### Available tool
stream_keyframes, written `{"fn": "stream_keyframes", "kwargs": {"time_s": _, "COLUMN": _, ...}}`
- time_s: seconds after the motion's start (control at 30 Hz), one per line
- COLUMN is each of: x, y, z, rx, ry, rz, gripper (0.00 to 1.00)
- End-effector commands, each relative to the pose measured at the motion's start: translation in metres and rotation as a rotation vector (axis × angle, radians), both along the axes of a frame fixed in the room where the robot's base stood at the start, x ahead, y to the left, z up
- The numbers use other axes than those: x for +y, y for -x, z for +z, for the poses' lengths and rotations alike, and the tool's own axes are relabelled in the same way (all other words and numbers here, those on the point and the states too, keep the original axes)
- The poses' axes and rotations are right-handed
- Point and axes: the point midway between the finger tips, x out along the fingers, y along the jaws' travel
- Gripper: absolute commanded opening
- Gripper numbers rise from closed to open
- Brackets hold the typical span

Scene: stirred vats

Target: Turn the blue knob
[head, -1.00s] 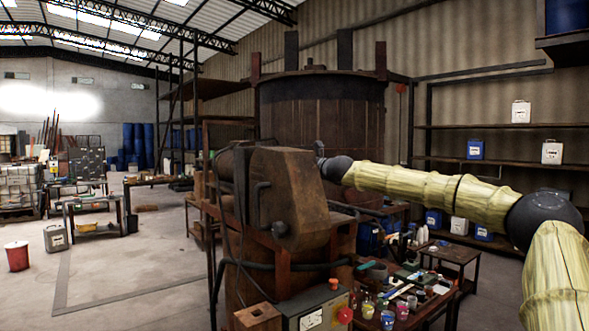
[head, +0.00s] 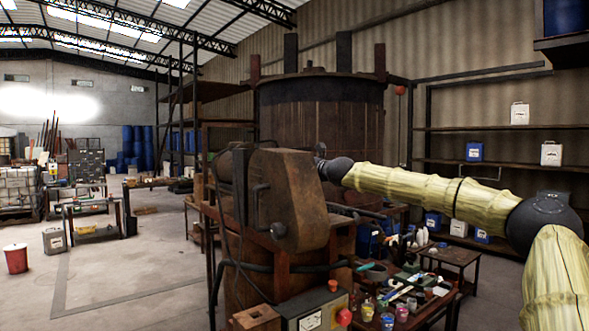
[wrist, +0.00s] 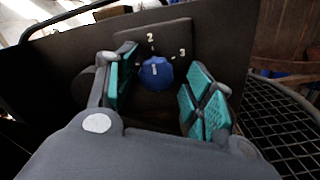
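The blue knob (wrist: 156,73) sits on a dark panel (wrist: 185,38) in the wrist view, with pale numbers including 2 and 3 around it. A light mark shows on the knob's face. My gripper (wrist: 160,92) is open, with one teal-padded finger to the left of the knob and one to the right. Gaps show between the knob and both pads. In the head view my arm (head: 430,192) reaches left behind the rusty machine housing (head: 290,195). The knob and the gripper's fingers are hidden there.
A round dark mesh surface (wrist: 285,125) lies to the right of the panel in the wrist view. In the head view a large wooden vat (head: 320,115) stands behind my arm. A cluttered table (head: 405,290) with cups and tools is below it. Open floor lies at left.

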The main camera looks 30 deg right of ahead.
Motion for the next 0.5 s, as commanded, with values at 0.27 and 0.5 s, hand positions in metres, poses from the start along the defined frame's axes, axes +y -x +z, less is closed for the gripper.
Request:
{"fn": "stream_keyframes", "kwargs": {"time_s": 0.27, "x": 0.001, "y": 0.0, "z": 0.0, "rx": 0.0, "ry": 0.001, "rz": 0.001, "gripper": 0.55}}
{"fn": "stream_keyframes", "kwargs": {"time_s": 0.5, "x": -0.001, "y": 0.014, "z": 0.0, "rx": -0.001, "ry": -0.001, "rz": 0.002, "gripper": 0.55}}
